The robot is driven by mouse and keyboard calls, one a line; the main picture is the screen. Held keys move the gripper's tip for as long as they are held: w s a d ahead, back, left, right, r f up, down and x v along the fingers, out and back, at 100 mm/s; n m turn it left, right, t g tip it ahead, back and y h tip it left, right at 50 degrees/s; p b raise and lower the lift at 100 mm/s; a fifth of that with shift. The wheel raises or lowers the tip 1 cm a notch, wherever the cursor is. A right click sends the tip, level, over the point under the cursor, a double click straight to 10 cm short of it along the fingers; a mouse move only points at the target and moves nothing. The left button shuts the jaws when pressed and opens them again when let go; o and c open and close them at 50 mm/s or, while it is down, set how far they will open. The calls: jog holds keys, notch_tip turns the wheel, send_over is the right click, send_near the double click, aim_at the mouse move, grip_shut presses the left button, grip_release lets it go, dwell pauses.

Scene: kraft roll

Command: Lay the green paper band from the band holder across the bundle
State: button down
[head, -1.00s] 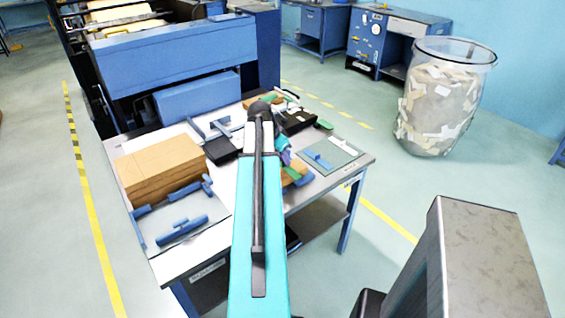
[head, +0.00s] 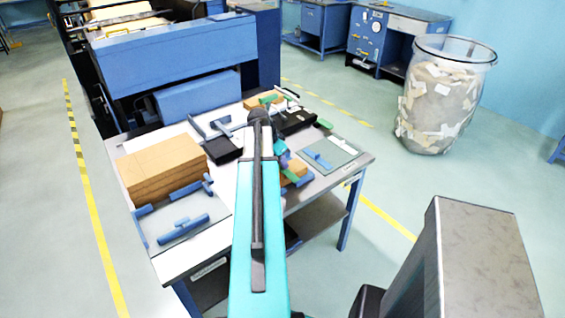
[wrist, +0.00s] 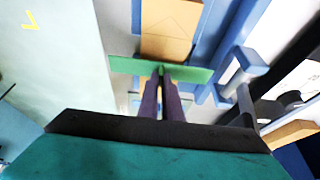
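A green paper band (wrist: 195,74) lies crosswise at the tips of my gripper (wrist: 165,72) in the wrist view. The two dark fingers are close together on it, and both ends of the band stick out to the sides. A brown bundle (wrist: 170,25) shows just beyond the band; whether they touch cannot be told. Another green strip (head: 324,124) shows at the end of a black holder (head: 295,121).
The table holds a large brown stack (head: 160,168) at left, blue fixtures (head: 183,229), a black tray (head: 222,150) and a grey plate (head: 328,157) at right. Another brown block with green on it lies at the back. A clear waste bin (head: 440,95) stands beyond the table.

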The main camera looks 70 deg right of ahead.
jog(key=shift+f, duration=0.4)
jog(key=shift+f, duration=0.15)
jog(key=c, duration=1.9)
grip_release()
jog(key=shift+c, duration=0.2)
jog(key=shift+r, duration=0.25)
jog(key=b+v, duration=0.2)
jog(key=v, duration=0.9)
jog(key=shift+a+r, duration=0.25)
jog(key=shift+r, duration=0.1)
jog(key=shift+w, duration=0.15)
